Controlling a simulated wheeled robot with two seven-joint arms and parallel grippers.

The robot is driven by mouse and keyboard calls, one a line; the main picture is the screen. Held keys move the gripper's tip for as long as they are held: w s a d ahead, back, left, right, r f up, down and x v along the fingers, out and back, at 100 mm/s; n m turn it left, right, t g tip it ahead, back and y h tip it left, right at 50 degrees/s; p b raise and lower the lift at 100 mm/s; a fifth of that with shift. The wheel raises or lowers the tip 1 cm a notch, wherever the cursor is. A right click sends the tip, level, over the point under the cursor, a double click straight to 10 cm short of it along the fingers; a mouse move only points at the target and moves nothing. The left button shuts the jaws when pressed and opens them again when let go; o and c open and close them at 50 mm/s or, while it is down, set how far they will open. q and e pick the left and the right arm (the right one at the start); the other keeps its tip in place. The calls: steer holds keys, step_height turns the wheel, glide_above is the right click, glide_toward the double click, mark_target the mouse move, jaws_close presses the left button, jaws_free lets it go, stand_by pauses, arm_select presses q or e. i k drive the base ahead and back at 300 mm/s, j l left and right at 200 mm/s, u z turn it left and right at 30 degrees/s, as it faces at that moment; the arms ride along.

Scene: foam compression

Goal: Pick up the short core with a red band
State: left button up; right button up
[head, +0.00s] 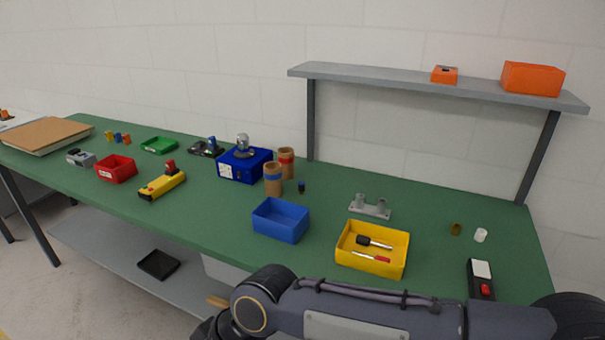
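Two tan tube-shaped cores stand upright beside the blue box-shaped device on the green table. The rear core (286,168) has a reddish band near its top. The front core (273,187) has a blue band and partly overlaps the rear one in the picture, so I cannot tell their lengths apart for sure. My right arm reaches across the bottom of the head view from the right, well in front of the cores. My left gripper is not in view.
A blue bin (281,220) stands in front of the cores, and a tiny dark item (301,187) is to their right. A yellow bin (372,249) with tools and a grey two-post fixture (370,207) are further right. A raised grey shelf (400,82) spans the back right.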

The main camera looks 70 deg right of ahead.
mark_target(285, 155)
steer(key=k+l+z, duration=0.1)
steer(key=z, duration=1.9)
steer(key=i+j+z, duration=0.1)
steer(key=i+j, duration=0.05)
steer(key=j, duration=0.1)
